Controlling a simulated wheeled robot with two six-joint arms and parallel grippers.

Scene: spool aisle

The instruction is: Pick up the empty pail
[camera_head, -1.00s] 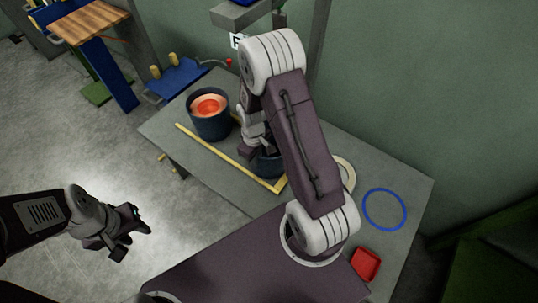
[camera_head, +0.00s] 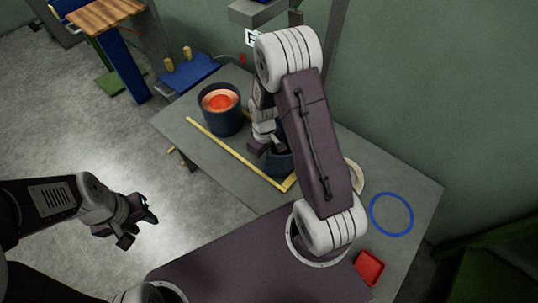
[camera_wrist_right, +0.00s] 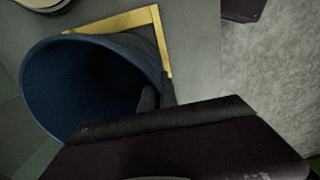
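The empty pail is dark blue. In the head view the pail (camera_head: 281,166) stands on the grey table, largely hidden behind my right arm. In the right wrist view the open pail (camera_wrist_right: 70,85) fills the left side, and its inside looks dark and empty. My right gripper (camera_head: 262,147) is at the pail's rim. In the wrist view a dark finger part shows at the rim's right side, but whether it is closed on the wall is hidden. My left gripper (camera_head: 136,228) is open and empty, above the floor left of the table.
Another dark blue pail (camera_head: 221,108) with glowing orange-red contents stands at the table's far left. A yellow L-shaped strip (camera_head: 235,150) lies on the table. A blue ring (camera_head: 391,214), a cream ring (camera_head: 356,176) and a red tray (camera_head: 369,267) lie to the right.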

